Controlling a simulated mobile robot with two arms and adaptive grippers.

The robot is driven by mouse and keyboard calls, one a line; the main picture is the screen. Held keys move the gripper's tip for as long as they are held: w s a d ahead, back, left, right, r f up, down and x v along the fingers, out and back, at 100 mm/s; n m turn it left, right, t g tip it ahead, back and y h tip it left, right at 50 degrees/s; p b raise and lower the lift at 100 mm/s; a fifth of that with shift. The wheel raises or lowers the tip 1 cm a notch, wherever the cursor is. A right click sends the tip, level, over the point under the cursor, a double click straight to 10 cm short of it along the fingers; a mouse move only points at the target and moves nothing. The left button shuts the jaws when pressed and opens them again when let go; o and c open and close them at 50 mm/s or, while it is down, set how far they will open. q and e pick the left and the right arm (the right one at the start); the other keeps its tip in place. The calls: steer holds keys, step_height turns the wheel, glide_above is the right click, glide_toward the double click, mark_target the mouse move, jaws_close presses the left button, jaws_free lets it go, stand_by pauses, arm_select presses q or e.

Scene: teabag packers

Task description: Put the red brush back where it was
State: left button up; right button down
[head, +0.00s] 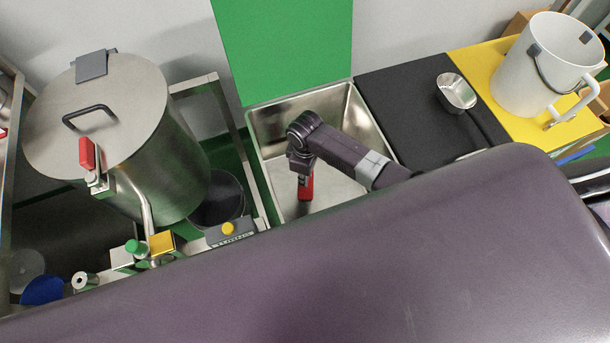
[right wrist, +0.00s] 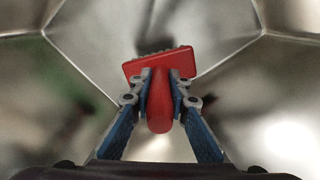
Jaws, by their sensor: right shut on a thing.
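The red brush (head: 305,186) is in my right gripper, inside or just above the steel sink (head: 270,125) in the head view. In the right wrist view the brush (right wrist: 160,108) sits between the two fingers of my right gripper (right wrist: 160,82), which are shut on its red handle. Its bristles point away from the gripper, toward the sink's bottom. I cannot tell whether the bristles touch the sink. The fingers are mostly hidden by my wrist in the head view. My left gripper is not in view.
A black mat (head: 400,95) with a metal scoop (head: 456,92) lies right of the sink. A white jug (head: 540,65) stands on a yellow surface (head: 487,60). A large steel pot (head: 165,150) and a dark bucket (head: 222,198) stand left. A green panel (head: 285,45) rises behind.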

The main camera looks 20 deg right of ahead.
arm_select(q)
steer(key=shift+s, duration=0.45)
